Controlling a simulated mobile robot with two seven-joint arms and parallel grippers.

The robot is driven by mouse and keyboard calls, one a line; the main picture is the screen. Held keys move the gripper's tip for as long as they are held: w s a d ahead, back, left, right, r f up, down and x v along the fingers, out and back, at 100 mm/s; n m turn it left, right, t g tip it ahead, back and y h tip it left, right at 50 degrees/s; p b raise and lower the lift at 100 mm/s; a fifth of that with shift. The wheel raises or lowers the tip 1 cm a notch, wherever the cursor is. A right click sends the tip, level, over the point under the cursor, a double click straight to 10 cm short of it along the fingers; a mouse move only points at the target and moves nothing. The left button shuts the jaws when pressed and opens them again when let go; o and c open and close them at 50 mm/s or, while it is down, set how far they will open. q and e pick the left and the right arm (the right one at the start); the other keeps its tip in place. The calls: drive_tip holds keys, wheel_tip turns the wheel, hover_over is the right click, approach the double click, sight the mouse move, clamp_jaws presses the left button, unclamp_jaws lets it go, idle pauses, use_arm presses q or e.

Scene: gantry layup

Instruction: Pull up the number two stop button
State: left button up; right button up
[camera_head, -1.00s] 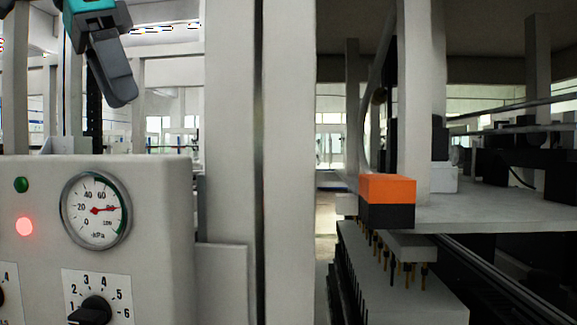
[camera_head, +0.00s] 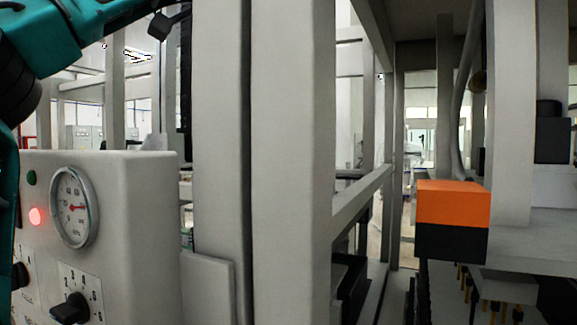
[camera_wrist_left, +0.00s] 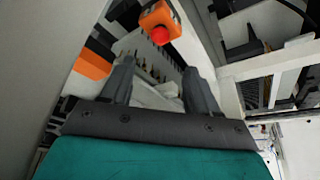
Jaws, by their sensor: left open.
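In the left wrist view, a red mushroom stop button (camera_wrist_left: 160,35) sits on an orange box (camera_wrist_left: 163,16), beyond my fingertips. No number is readable on it. My left gripper (camera_wrist_left: 158,75) is open, with nothing between its fingers, apart from the button. In the head view, an orange box with a dark lower half (camera_head: 452,205) stands right of the grey post; no red button shows on its visible faces. I cannot tell whether it is the same box. My right gripper is not in view.
A grey control panel (camera_head: 130,190) with a gauge (camera_head: 74,207), a glowing red lamp (camera_head: 38,216) and a rotary knob (camera_head: 70,308) stands at the left. A thick grey post (camera_head: 290,160) rises mid-view. Another orange part (camera_wrist_left: 92,64) shows in the wrist view.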

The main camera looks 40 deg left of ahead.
use_arm(q)
drive_tip(key=x, duration=1.1)
drive_tip(key=shift+w+d+f, duration=0.1)
drive_tip(key=shift+w+f, duration=0.05)
drive_tip(key=shift+f, duration=0.15)
drive_tip(key=shift+c, duration=0.2)
clamp_jaws()
